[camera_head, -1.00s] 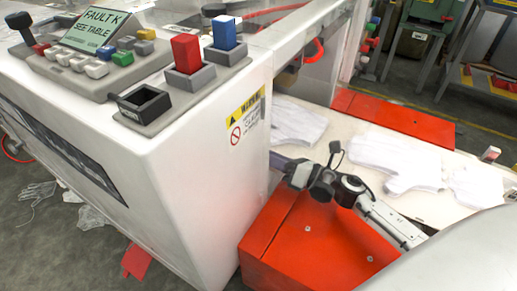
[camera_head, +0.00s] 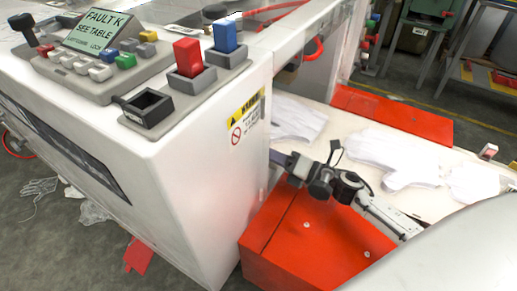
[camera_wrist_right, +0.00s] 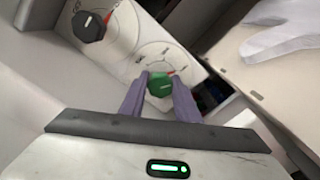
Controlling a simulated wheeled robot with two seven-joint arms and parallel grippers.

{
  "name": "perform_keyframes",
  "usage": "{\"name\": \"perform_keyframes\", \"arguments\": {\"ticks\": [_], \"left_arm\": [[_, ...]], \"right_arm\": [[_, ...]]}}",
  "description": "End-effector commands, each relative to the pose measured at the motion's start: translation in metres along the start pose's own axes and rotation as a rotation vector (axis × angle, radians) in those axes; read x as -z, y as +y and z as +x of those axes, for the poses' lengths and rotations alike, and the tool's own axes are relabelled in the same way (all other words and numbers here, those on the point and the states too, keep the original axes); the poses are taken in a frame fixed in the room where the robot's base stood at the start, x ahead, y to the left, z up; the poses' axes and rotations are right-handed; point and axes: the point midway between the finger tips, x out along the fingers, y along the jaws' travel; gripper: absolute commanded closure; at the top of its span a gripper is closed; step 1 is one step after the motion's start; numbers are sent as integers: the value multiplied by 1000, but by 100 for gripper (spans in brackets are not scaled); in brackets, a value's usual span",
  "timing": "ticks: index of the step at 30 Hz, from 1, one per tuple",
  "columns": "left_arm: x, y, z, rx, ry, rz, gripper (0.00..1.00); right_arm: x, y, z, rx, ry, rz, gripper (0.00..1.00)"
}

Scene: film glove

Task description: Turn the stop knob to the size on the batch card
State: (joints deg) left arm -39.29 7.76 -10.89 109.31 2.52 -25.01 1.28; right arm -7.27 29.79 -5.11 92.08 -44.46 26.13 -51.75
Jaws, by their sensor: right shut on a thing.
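In the right wrist view, a green round knob (camera_wrist_right: 159,84) sits on a pale panel (camera_wrist_right: 120,40) with a printed dial arc and a red mark beside it. My right gripper (camera_wrist_right: 160,92) is shut on this knob, one purple finger on each side. The dial's lettering is too small and blurred to read. A black knob (camera_wrist_right: 89,27) with a pale pointer line sits on the same panel, up and to the left. In the head view my right wrist reaches the machine's side, and its fingertips are hidden behind the machine's corner. My left gripper is out of view. I cannot make out a batch card.
The white machine (camera_head: 190,170) carries a console with a "FAULT K SEE TABLE" display (camera_head: 96,31), buttons, a red block (camera_head: 187,56) and a blue block (camera_head: 225,35). An empty black holder (camera_head: 147,107) is in front. White gloves (camera_head: 390,155) lie beyond a red cover (camera_head: 310,245).

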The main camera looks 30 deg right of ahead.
Motion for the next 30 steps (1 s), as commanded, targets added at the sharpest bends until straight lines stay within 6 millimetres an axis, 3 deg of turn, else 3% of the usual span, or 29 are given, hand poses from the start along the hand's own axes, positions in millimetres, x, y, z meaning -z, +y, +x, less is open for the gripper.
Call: {"name": "perform_keyframes", "arguments": {"ticks": [2,3,6,17,30], "left_arm": [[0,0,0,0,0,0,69],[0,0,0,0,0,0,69],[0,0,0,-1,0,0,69],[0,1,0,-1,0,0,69],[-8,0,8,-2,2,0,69]], "right_arm": [[0,0,0,1,-1,3,93],[0,0,0,1,-1,3,68],[0,0,0,1,-1,3,52],[1,-1,-5,2,0,1,52],[2,-2,-82,3,2,1,52]]}}
